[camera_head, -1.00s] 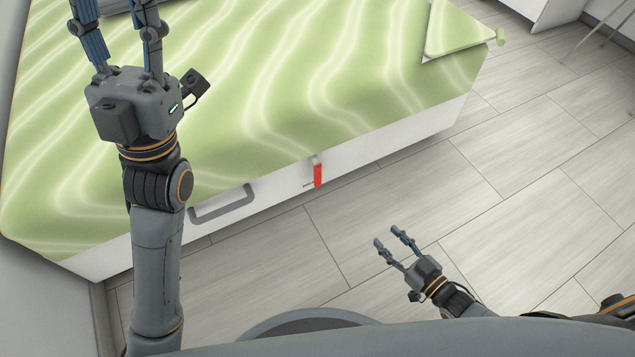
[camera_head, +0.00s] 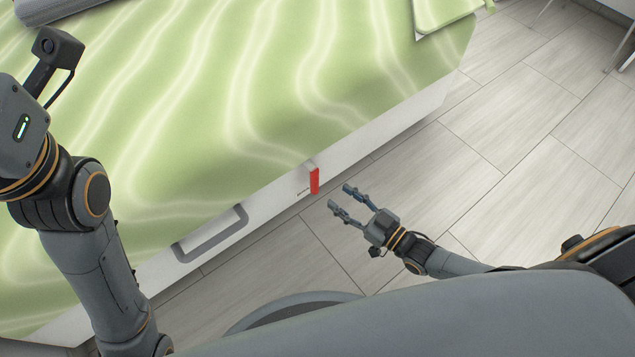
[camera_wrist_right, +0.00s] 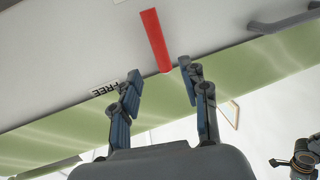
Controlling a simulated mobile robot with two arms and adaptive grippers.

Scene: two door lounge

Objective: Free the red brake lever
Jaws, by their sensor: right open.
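The red brake lever (camera_head: 314,181) is on the white side of the bed, under the edge of the green cover. In the head view it hangs roughly upright from a small pale mount. My right gripper (camera_head: 340,196) is open and empty, just right of the lever and apart from it. In the right wrist view the red lever (camera_wrist_right: 155,40) lies beyond the open fingertips (camera_wrist_right: 160,72), its near end in line with the gap. A small label reading FREE (camera_wrist_right: 104,88) is on the panel beside it. My left gripper is cut off at the left edge, its fingers out of view.
A grey handle (camera_head: 212,235) is on the bed's side panel, left of the lever. The green bed cover (camera_head: 230,90) fills the upper left. Pale tiled floor (camera_head: 540,150) is clear to the right of the bed.

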